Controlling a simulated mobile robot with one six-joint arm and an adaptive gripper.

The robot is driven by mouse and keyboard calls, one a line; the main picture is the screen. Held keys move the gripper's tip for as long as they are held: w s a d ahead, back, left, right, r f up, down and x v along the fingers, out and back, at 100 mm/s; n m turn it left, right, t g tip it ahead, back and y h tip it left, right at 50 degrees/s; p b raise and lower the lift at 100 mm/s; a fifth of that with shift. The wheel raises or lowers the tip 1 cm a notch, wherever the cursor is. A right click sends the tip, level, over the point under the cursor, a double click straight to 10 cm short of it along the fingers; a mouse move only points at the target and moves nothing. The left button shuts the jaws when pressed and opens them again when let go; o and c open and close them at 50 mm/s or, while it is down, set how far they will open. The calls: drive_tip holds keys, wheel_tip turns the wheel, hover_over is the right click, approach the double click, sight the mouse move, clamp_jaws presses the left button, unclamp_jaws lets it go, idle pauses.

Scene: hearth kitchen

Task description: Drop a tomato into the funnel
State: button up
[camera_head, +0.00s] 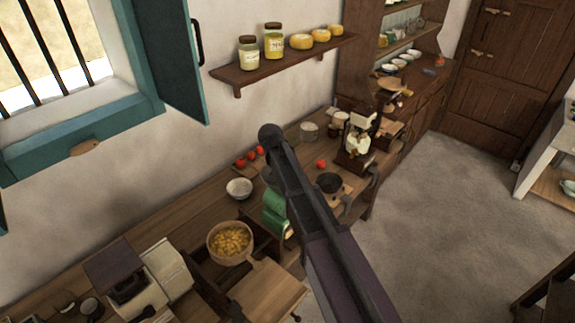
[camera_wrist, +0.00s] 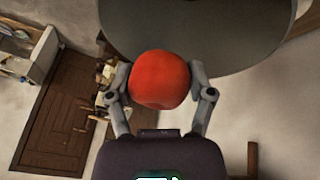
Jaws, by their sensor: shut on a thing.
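In the wrist view, my gripper (camera_wrist: 160,76) is shut on a red tomato (camera_wrist: 160,88), with one finger on each side of it. A large, smooth grey round surface (camera_wrist: 225,45) lies beyond the tomato. It may be the funnel, but I cannot tell for sure, nor how far the tomato is from it. In the head view, my arm crosses the counter and hides my gripper and the held tomato. A green machine (camera_head: 275,213) stands partly behind the arm. Several other tomatoes (camera_head: 250,158) lie on a small board, and one tomato (camera_head: 320,163) lies farther right.
A white bowl (camera_head: 239,188) and a wooden bowl of yellow pieces (camera_head: 230,243) stand left of my arm. A dark pan (camera_head: 330,183) and a coffee-grinder-like machine (camera_head: 357,140) stand right. A wall shelf (camera_head: 280,62) holds jars. The floor (camera_head: 440,215) at right is clear.

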drive_tip(key=shift+f+b, duration=0.85)
drive_tip(key=shift+f, duration=0.3)
drive_tip(key=o, duration=1.1)
drive_tip(key=shift+r, duration=0.2)
